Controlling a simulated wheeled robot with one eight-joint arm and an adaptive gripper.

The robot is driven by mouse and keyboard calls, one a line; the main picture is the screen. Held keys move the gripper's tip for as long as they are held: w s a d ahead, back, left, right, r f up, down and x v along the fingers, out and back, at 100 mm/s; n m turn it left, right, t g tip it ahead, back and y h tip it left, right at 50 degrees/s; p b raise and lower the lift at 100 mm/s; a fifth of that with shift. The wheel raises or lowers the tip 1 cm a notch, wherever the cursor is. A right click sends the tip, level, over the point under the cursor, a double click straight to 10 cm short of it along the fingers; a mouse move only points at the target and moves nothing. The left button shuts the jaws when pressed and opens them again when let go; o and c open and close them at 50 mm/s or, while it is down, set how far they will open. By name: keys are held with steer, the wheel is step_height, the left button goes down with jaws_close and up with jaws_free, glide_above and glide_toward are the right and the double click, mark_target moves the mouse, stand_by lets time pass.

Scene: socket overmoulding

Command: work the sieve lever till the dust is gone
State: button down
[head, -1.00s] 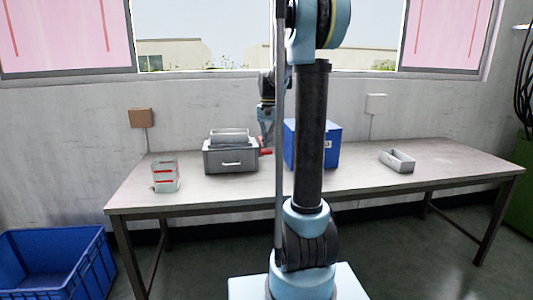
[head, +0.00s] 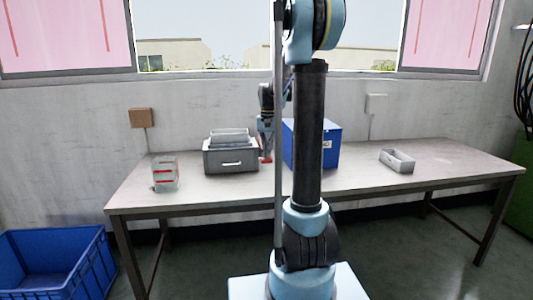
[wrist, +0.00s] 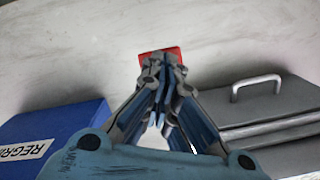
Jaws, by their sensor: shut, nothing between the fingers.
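The sieve is a grey box (head: 228,160) with a drawer handle on its front and a lighter tray (head: 229,137) on top; it stands on the table left of my arm. Its red lever (head: 266,159) is on the box's right side, angled downward. My gripper (head: 265,147) is shut and empty, with its fingertips at the lever. In the wrist view, the red lever end (wrist: 158,52) shows just beyond the closed fingertips (wrist: 163,66); I cannot tell whether they touch. The sieve's body (wrist: 262,112) is at right there. The dust is too small to make out.
A blue box (head: 312,145) stands close to the right of the lever, partly behind my arm. A clear container with red bands (head: 165,174) is at the table's left, a small grey tray (head: 397,161) at right. A blue crate (head: 57,262) is on the floor.

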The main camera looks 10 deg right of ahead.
steer(key=shift+f, duration=0.15)
stand_by(0.3)
steer(key=w, duration=0.1)
steer(key=w+d+r, duration=0.1)
steer(key=shift+w+d, duration=0.15)
steer(key=shift+w, duration=0.2)
steer(key=shift+r, duration=0.1)
step_height(320, 180, up, 12)
steer(key=w, duration=0.1)
steer(key=shift+w+d, duration=0.15)
steer(key=shift+d, duration=0.1)
steer(key=shift+f, duration=0.2)
stand_by(0.7)
steer(key=s, duration=0.1)
steer(key=s+a+f, duration=0.1)
steer(key=s, duration=0.1)
steer(key=shift+s+a+f, duration=0.2)
steer(key=shift+a, duration=0.05)
